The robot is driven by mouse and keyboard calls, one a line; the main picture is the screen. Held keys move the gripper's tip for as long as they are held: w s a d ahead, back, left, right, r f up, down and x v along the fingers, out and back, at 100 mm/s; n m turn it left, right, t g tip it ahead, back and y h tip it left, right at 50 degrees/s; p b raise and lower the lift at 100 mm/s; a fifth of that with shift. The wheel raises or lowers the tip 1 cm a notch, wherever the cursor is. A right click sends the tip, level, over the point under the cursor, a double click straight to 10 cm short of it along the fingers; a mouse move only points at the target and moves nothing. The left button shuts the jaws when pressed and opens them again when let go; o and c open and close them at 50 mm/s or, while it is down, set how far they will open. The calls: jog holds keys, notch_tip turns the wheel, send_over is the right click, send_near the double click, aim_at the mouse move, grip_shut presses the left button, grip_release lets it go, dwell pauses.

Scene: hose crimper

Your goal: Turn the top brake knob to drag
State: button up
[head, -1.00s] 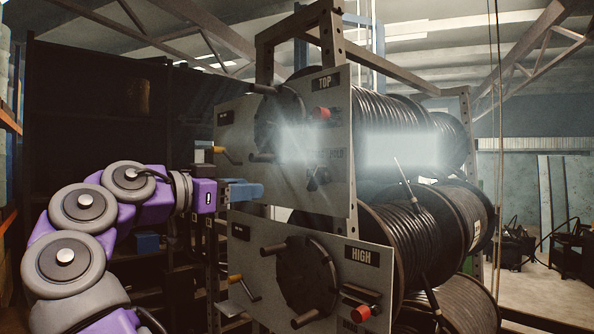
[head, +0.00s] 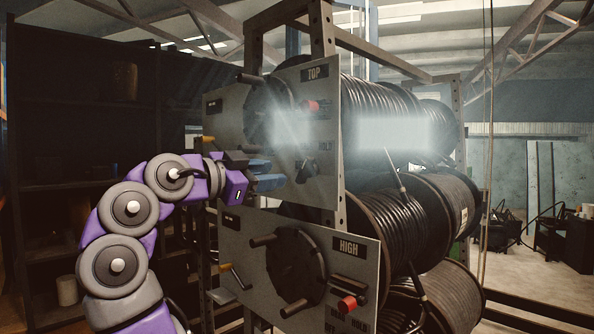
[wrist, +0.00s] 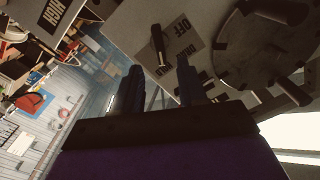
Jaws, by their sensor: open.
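The top brake knob (head: 306,171) is a small dark lever knob low on the grey panel (head: 225,128) marked TOP. Lettering that seems to read DRAG and HOLD is above it, partly washed out by glare. My gripper (head: 284,178) is open and empty, with blue fingers just left of the knob. In the wrist view the knob (wrist: 158,46) lies ahead, between the lines of the two spread fingers (wrist: 160,72). An OFF label is beside it, and another label is partly hidden by a finger. I cannot tell whether a finger touches the knob.
A spoked hand wheel (head: 270,112) and a red knob (head: 312,105) are above on the same panel. The HIGH panel (head: 345,262), with its own wheel and red knob (head: 347,304), stands below. Hose reels (head: 395,225) fill the right side.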

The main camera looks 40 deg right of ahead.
aim_at(301, 171)
jog(key=d, duration=0.3)
jog(key=d+p, duration=0.1)
jog(key=d, duration=0.5)
jog(key=shift+w, duration=0.3)
jog(key=c, duration=0.7)
